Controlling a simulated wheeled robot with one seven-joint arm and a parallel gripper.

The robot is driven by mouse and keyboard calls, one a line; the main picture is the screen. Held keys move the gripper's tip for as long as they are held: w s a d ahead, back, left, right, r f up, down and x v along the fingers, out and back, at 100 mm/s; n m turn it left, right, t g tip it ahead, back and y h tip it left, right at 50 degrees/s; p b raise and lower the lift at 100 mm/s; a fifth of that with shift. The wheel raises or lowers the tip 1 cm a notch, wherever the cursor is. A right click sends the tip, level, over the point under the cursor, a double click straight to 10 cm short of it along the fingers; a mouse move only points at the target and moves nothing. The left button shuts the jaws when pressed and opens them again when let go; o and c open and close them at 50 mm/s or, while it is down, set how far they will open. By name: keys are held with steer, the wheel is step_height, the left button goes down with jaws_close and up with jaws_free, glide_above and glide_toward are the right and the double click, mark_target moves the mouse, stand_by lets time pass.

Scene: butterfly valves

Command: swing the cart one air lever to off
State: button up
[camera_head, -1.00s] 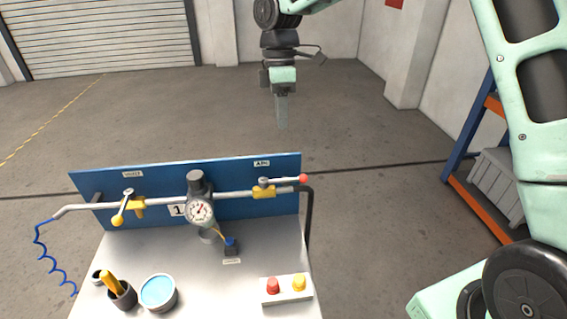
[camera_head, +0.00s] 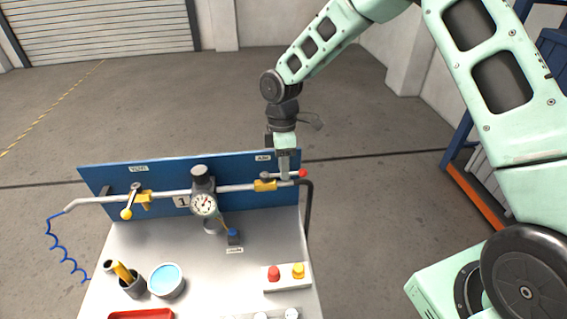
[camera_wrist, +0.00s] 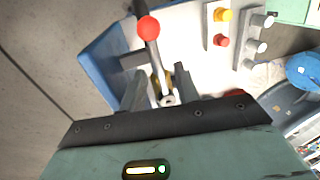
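The air lever (camera_head: 292,174) is a grey handle with a red ball end, on a yellow valve body (camera_head: 265,186) below the "AIR" plate. It lies roughly in line with the pipe and points right. My gripper (camera_head: 284,176) is down at the lever, fingers pointing downward. In the wrist view the lever's handle (camera_wrist: 153,62) runs between the two open fingers of my gripper (camera_wrist: 158,84), with gaps visible at the sides. The red ball (camera_wrist: 148,27) is beyond the fingertips. I cannot tell whether either finger touches the handle.
Cart one's blue back panel (camera_head: 240,207) stands behind the pipe. A gauge (camera_head: 204,204) and a yellow-knobbed lever (camera_head: 130,205) are to the left. A box with red and yellow buttons (camera_head: 287,277), a blue-topped tub (camera_head: 166,281) and a cup (camera_head: 132,284) stand on the cart top.

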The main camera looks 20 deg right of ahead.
steer(key=shift+c, duration=0.3)
jaws_close()
steer(key=shift+s, duration=0.1)
steer(key=s+a+m+t+y+b, duration=0.1)
steer(key=s+a+m+b, duration=0.3)
steer(key=m, duration=1.4)
steer(key=shift+a+t+y+b, duration=0.4)
steer(key=shift+a+t+b, duration=0.35)
steer(key=shift+b, duration=0.2)
steer(key=shift+r, duration=0.1)
steer(key=shift+o, duration=0.3)
jaws_free()
steer(key=shift+s, duration=0.1)
